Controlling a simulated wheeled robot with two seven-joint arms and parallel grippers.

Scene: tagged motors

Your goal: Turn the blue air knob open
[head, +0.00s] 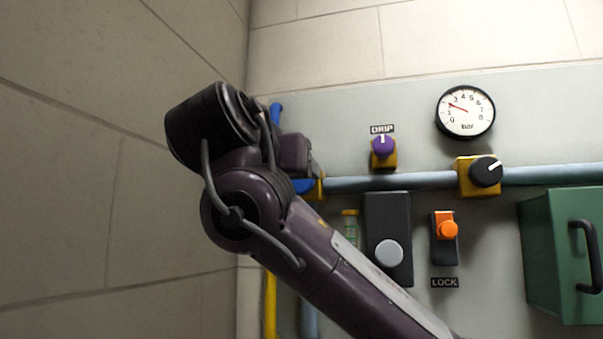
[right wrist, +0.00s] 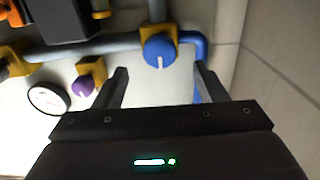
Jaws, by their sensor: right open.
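The blue air knob (right wrist: 157,48) is on a yellow block on the grey pipe, with a white mark toward the lower edge of the right wrist view. In the head view only a blue sliver of it (head: 303,187) shows beside my right arm. My right gripper (right wrist: 161,70) is open and empty. Its two fingers point toward the wall panel, and the knob appears between and just past the fingertips, with no contact visible. In the head view my right arm hides most of the gripper. My left gripper is in neither view.
A blue pipe (right wrist: 195,42) bends close to the knob. A purple DRIP knob (head: 382,146), a black knob (head: 485,172), a pressure gauge (head: 466,111), an orange LOCK button (head: 447,229) and a green box (head: 550,255) are along the panel. A side wall (head: 90,180) stands close on the left.

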